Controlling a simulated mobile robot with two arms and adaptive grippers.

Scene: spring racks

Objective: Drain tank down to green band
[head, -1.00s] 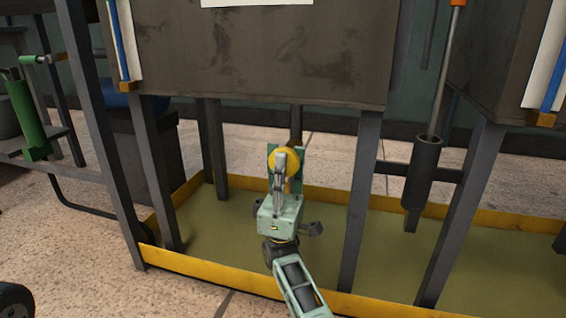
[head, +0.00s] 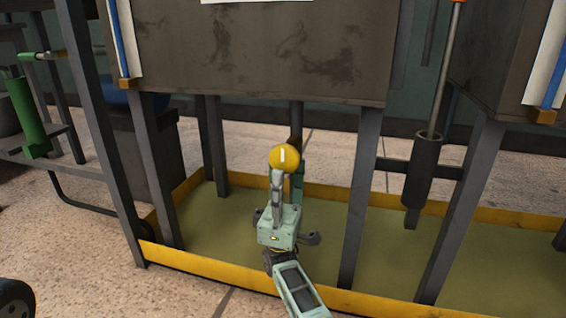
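The tank (head: 250,60) is a stained dark box on grey legs. A gauge with a blue column (head: 121,40) on a white strip hangs at its left edge; its top is cut off and I see no green band. A pipe (head: 296,116) runs down under the tank to a yellow round knob (head: 284,157) with a white mark. A green part (head: 299,180) shows behind the knob. My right gripper (head: 277,180) is just below and in front of the knob, its fingers seen nearly edge-on. Touch and finger gap are unclear. My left gripper is out of view.
A yellow-rimmed tray (head: 205,270) with an olive floor lies under the tank. Frame legs stand either side of my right arm. A dark cylinder on a rod (head: 424,165) hangs at right, beside a second tank (head: 498,60). A green cylinder (head: 28,118) stands at far left.

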